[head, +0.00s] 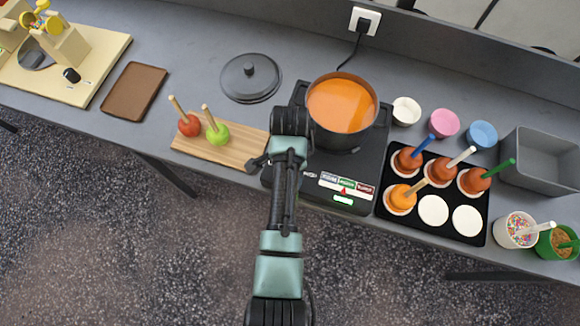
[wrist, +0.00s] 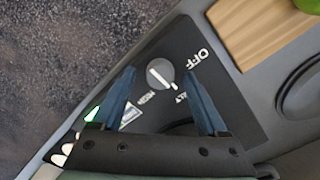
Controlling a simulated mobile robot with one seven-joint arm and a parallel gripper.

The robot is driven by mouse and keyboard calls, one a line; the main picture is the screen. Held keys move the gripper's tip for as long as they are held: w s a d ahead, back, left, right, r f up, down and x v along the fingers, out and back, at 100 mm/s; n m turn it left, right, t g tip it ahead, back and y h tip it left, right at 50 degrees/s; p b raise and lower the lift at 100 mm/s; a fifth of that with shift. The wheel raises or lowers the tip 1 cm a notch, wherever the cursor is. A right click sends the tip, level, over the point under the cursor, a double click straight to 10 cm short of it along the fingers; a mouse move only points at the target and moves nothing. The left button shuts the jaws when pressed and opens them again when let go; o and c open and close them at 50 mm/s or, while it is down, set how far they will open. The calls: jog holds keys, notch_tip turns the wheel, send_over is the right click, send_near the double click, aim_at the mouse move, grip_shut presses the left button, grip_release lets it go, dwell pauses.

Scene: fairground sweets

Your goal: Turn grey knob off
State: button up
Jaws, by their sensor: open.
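The grey knob (wrist: 160,73) is a round dial with a white pointer line on the black front panel of the hot plate (head: 340,180). In the wrist view the word OFF is printed to its upper right, and the pointer line does not point at it. My gripper (wrist: 160,76) is open, with one blue finger on each side of the knob. I cannot tell whether the fingers touch it. In the head view my arm hides the knob. A pot of orange liquid (head: 341,106) stands on the hot plate. A green light (head: 343,200) is lit on the panel.
A wooden board (head: 235,150) with a red and a green apple on sticks lies left of the hot plate. A black tray (head: 466,240) with dipped apples is to its right. A pot lid (head: 250,78) lies behind the board.

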jog(key=shift+f, duration=0.15)
grip_shut()
dwell(0.4)
jog(key=shift+n, duration=0.3)
jog(key=n+p, duration=0.1)
jog(key=n, duration=0.1)
jog(key=shift+n, duration=0.3)
jog(key=n+p, duration=0.1)
jog(key=n, duration=0.2)
jog(key=shift+n+p, duration=0.3)
jog(key=shift+p, duration=0.1)
jog(key=n+p, duration=0.1)
jog(key=n, duration=0.3)
jog(key=shift+n, duration=1.6)
